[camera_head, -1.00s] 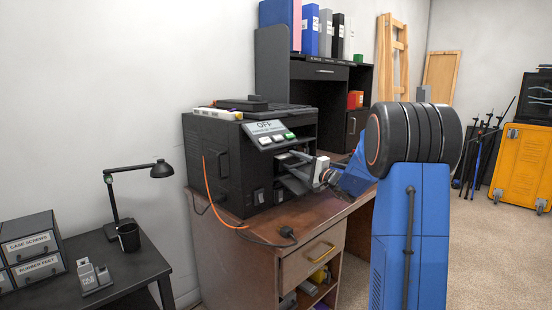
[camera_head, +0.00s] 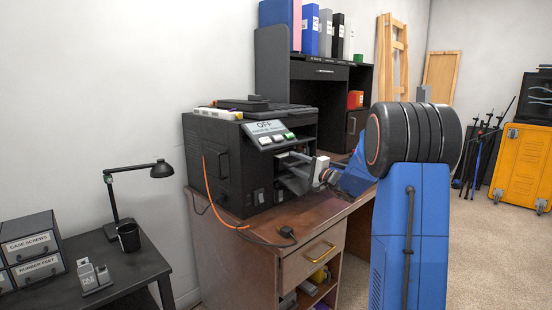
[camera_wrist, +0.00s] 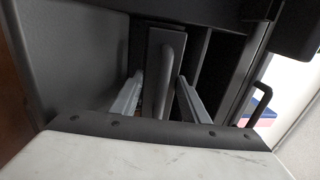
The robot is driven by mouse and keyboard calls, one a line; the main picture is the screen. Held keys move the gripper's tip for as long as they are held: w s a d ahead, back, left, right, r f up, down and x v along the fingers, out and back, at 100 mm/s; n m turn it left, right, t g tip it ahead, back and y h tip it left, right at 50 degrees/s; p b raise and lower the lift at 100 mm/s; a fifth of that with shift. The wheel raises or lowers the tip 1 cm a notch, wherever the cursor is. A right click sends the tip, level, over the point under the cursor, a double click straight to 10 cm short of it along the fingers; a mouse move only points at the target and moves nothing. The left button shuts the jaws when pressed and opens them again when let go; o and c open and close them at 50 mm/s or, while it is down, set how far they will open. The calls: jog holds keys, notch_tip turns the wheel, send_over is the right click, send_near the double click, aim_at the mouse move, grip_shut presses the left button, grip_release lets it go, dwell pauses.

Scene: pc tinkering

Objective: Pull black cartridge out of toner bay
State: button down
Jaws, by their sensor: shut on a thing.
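The black printer (camera_head: 225,160) stands on the wooden desk with its front bay open. In the wrist view, the dark cartridge (camera_wrist: 154,55) stands upright in a slot of the bay, with a grey curved handle (camera_wrist: 172,75) on its front. My gripper (camera_wrist: 160,80) has one finger on each side of the cartridge front and is shut on it, seemingly by the handle. The exact contact is hard to see. In the head view my gripper (camera_head: 296,180) reaches into the printer's front from the right. The cartridge is hidden there by the printer and gripper.
An empty-looking dark slot (camera_wrist: 217,70) lies right of the cartridge. A black door handle (camera_wrist: 262,100) sticks out at the bay's right side. An orange cable (camera_head: 212,195) and a dark cable with a plug (camera_head: 287,232) lie by the printer. The desk's front edge (camera_head: 325,222) is bare.

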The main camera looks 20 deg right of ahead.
jog(key=shift+s, duration=0.1)
jog(key=r+v, duration=0.1)
jog(key=v, duration=0.9)
jog(key=shift+s+d, duration=0.15)
jog(key=shift+s, duration=0.25)
dwell(1.4)
jog(key=shift+r, duration=0.1)
jog(key=shift+d+g, duration=0.1)
jog(key=shift+g, duration=0.3)
dwell(0.4)
